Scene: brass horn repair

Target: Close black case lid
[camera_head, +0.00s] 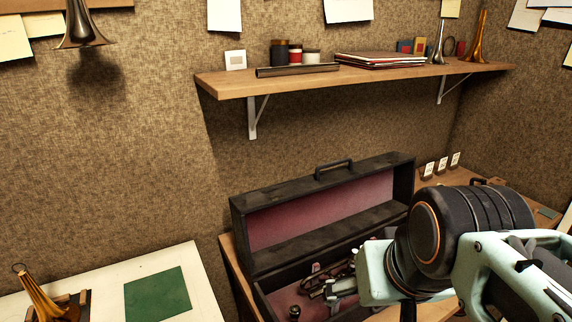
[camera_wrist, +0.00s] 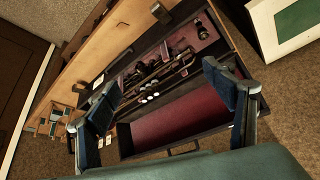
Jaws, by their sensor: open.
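The black case (camera_head: 258,294) sits on a wooden bench with its lid (camera_head: 405,172) standing open against the back side. The lid shows a dark red lining and a black handle on its top edge. Horn parts (camera_head: 318,283) lie inside the case; they also show in the wrist view (camera_wrist: 160,72). My arm hides the case's right part in the head view. In the wrist view my gripper (camera_wrist: 163,82) is open and empty, its two fingers wide apart, with the case and the red-lined lid (camera_wrist: 185,112) beyond them. I cannot tell how far the fingers are from the lid.
A wooden shelf (camera_head: 370,80) with jars, papers and small horns hangs on the wall above the case. A white table (camera_head: 100,285) with a green mat (camera_head: 157,295) and a brass horn (camera_head: 45,297) stands at left. Wall outlets (camera_head: 442,165) are right of the lid.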

